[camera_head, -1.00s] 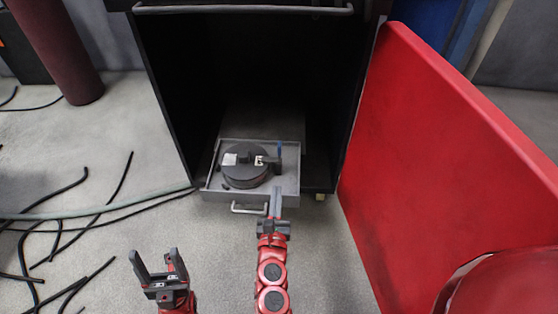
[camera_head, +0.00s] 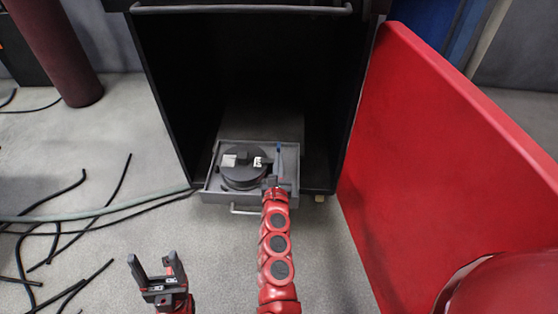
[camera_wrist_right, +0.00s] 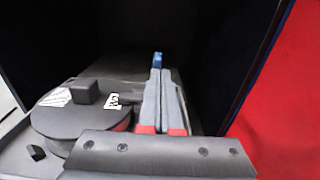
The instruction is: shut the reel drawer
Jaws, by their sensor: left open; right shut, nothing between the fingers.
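The grey reel drawer (camera_head: 210,183) stands partly out of the dark cabinet, low down, with its pale bar handle (camera_head: 245,211) at the front. A dark round reel (camera_head: 241,172) with a white label lies in the left part of the drawer; it also shows in the wrist view (camera_wrist_right: 70,122). My right gripper (camera_head: 279,158) is shut and empty, over the drawer's right part beside the reel. Its fingers (camera_wrist_right: 157,85) point inward with a small blue item (camera_wrist_right: 158,59) at or beyond their tips; I cannot tell whether they touch. My left gripper (camera_head: 155,268) is open and empty above the floor.
The dark cabinet (camera_head: 165,90) is open above the drawer. A large red panel (camera_head: 430,150) stands along the right side. Black cables (camera_head: 60,235) and a grey hose lie on the floor at the left, near a dark red cylinder (camera_head: 60,50).

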